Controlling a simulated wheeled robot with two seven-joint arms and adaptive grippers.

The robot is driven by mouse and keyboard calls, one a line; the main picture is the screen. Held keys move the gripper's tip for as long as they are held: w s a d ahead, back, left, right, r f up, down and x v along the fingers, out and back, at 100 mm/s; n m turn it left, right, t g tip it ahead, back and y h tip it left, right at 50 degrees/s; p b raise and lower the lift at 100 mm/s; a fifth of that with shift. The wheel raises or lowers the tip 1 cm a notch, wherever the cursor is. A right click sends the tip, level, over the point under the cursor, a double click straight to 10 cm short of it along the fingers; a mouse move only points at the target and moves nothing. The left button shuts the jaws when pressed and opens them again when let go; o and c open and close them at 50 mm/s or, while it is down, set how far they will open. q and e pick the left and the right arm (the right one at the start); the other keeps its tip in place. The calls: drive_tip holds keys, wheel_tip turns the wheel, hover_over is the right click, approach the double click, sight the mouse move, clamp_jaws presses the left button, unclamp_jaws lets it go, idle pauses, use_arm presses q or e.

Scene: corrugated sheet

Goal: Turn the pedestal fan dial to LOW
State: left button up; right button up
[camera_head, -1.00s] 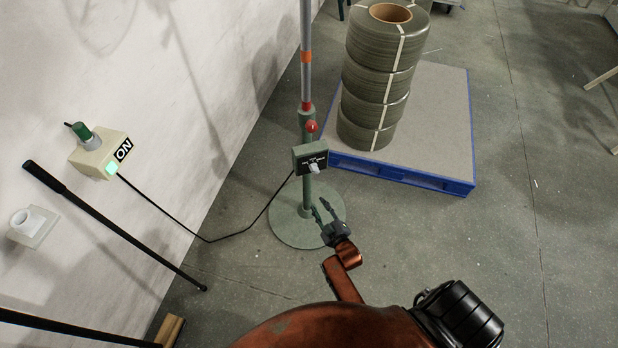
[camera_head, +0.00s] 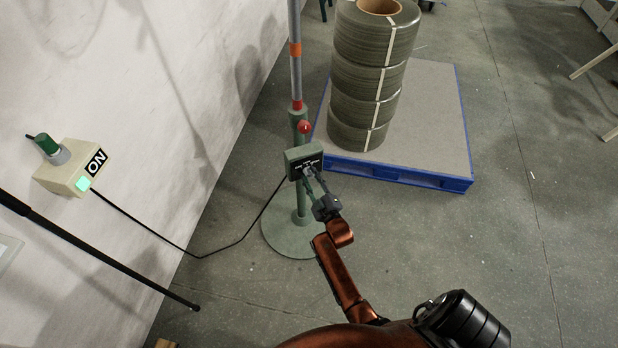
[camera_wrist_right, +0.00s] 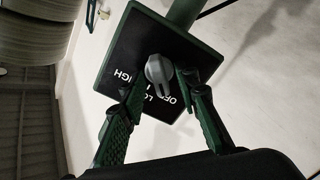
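The pedestal fan's control box (camera_head: 304,161) is a dark green box with a black face on the green post. It also shows in the right wrist view (camera_wrist_right: 121,57). The grey dial (camera_wrist_right: 158,69) sits on that face among white OFF, LOW and HIGH labels, partly covered by a finger. Its narrow end lies near the LOW and OFF lettering; I cannot tell exactly which it marks. My right gripper (camera_head: 309,176) is at the box face. In the wrist view its fingers (camera_wrist_right: 160,86) are apart, on either side of the dial's lower end; contact is unclear. My left gripper is not in view.
The fan's round base (camera_head: 285,238) stands on the grey floor. A blue-edged pallet (camera_head: 440,183) with stacked coils (camera_head: 365,75) is behind right. A cable runs to a beige ON box (camera_head: 62,180) with a green light on the left wall. A black rod (camera_head: 100,252) leans nearby.

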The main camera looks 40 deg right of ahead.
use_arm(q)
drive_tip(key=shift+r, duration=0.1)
use_arm(e)
drive_tip(key=shift+w, duration=0.1)
drive_tip(key=shift+c, duration=0.4)
clamp_jaws()
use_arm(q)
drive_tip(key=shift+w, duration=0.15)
use_arm(e)
drive_tip(key=m+p, duration=0.3)
drive_tip(key=m, duration=0.3)
drive_tip(key=shift+d+r+p, duration=0.1)
drive_tip(key=shift+r+p, duration=0.05)
drive_tip(key=shift+p, duration=0.15)
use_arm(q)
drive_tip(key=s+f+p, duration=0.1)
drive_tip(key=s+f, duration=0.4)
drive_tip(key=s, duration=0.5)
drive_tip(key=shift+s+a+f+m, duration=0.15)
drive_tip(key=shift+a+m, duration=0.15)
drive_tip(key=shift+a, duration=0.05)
use_arm(e)
drive_tip(key=shift+m, duration=1.5)
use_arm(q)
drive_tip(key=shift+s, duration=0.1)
